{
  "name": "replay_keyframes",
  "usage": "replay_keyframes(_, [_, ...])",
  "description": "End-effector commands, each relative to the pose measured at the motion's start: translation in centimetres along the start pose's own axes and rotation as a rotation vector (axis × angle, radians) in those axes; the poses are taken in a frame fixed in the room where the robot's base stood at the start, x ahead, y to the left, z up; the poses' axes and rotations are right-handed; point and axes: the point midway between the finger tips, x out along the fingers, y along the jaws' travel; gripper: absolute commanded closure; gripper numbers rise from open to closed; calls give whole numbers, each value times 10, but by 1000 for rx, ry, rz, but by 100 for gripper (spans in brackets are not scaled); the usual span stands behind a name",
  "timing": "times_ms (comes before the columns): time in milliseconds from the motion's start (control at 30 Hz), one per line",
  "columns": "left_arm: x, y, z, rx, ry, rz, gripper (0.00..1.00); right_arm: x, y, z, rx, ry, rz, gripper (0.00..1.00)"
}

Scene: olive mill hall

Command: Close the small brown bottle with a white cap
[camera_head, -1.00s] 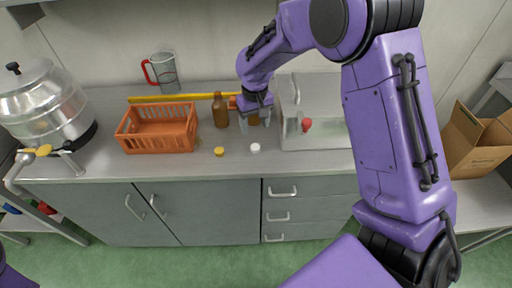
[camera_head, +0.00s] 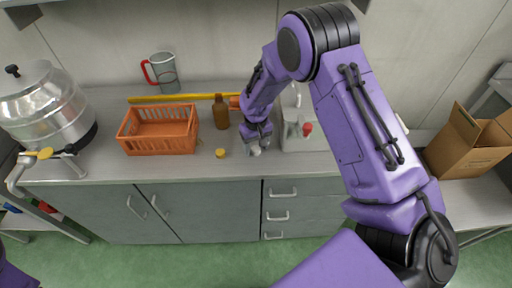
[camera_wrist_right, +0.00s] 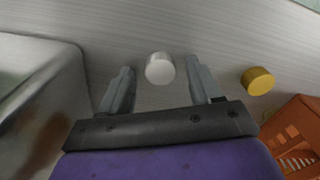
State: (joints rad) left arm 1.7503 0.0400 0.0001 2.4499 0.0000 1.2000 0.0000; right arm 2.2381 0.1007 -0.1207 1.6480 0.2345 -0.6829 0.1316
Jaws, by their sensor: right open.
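The white cap (camera_wrist_right: 159,68) lies on the steel worktop between the fingers of my open right gripper (camera_wrist_right: 158,74), with gaps on both sides. In the head view the right gripper (camera_head: 256,141) points down over the cap near the counter's front edge, and mostly covers it. A brown bottle (camera_head: 220,113) stands upright with no cap visible, left of my right arm. Another brown bottle seen earlier beside the gripper is now hidden behind my right arm. My left gripper is out of view.
A yellow cap (camera_head: 221,153) lies left of the gripper; it also shows in the wrist view (camera_wrist_right: 257,81). An orange crate (camera_head: 158,148) stands further left. A yellow bar (camera_head: 165,98) lies behind.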

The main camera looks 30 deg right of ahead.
Motion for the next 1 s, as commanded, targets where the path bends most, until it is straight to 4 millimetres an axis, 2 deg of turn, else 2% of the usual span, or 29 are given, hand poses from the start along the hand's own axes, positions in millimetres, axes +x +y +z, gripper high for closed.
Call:
replay_keyframes(333, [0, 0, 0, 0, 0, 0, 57, 2, 0, 0, -1, 2, 0, 37])
replay_keyframes(500, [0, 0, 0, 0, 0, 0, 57, 1, 0, 0, -1, 1, 0, 92])
replay_keyframes(533, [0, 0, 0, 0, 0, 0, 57, 1, 0, 0, -1, 1, 0, 94])
replay_keyframes(867, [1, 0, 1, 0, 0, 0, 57, 0, 0, -1, -1, 2, 0, 95])
replay_keyframes(1000, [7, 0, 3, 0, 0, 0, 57, -8, 0, -1, -2, 4, -1, 95])
